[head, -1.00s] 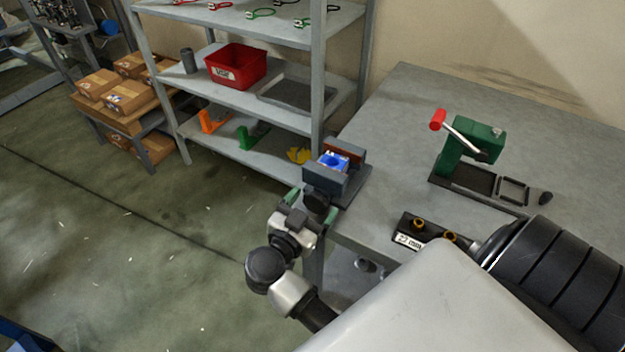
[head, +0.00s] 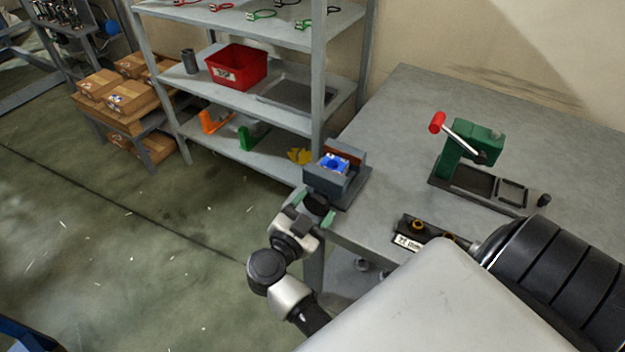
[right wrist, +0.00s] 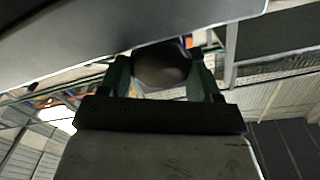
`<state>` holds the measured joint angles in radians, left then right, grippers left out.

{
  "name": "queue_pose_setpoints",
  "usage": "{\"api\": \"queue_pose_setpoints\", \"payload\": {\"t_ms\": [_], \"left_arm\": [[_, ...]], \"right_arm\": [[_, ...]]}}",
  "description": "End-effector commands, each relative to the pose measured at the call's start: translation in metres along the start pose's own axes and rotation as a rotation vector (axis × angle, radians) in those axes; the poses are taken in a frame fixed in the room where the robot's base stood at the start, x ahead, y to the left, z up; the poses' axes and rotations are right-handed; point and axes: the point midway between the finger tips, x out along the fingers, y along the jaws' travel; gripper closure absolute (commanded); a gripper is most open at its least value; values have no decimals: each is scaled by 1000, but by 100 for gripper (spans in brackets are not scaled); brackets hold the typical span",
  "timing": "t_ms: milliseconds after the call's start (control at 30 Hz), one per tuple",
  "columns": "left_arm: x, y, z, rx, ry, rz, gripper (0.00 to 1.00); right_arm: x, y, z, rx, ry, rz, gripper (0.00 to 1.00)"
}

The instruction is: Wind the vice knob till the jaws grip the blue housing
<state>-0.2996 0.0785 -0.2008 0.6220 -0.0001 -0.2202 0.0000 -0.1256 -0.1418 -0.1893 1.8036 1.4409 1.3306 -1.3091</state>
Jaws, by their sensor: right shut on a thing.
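The vice (head: 325,182) stands at the near left corner of the grey table. The blue housing (head: 334,163) sits between its grey front jaw and reddish-brown back jaw (head: 344,151). I cannot tell whether both jaws touch it. The dark round vice knob (head: 316,204) is on the vice's near side. My right gripper (head: 314,209) is shut on the knob, with a green finger on each side. In the right wrist view the knob (right wrist: 163,70) shows between the green fingers (right wrist: 163,80). My left gripper is not in view.
A green press with a red-tipped lever (head: 465,150) stands on the table to the right. A dark block with brass fittings (head: 418,228) lies near the front edge. Behind are shelves with a red bin (head: 236,66). The table's middle is clear.

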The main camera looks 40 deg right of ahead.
Motion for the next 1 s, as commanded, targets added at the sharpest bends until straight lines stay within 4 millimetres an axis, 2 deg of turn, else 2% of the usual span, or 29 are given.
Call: {"api": "queue_pose_setpoints", "payload": {"t_ms": [33,67,200,667,1000], "left_arm": [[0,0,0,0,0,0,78],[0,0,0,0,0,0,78],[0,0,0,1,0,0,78],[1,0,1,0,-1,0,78],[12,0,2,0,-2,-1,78]], "right_arm": [[0,0,0,-1,0,0,60],[0,0,0,-1,0,0,33],[0,0,0,-2,0,0,14],[0,0,0,-21,1,-1,14],[1,-1,2,-254,4,-2,14]]}}
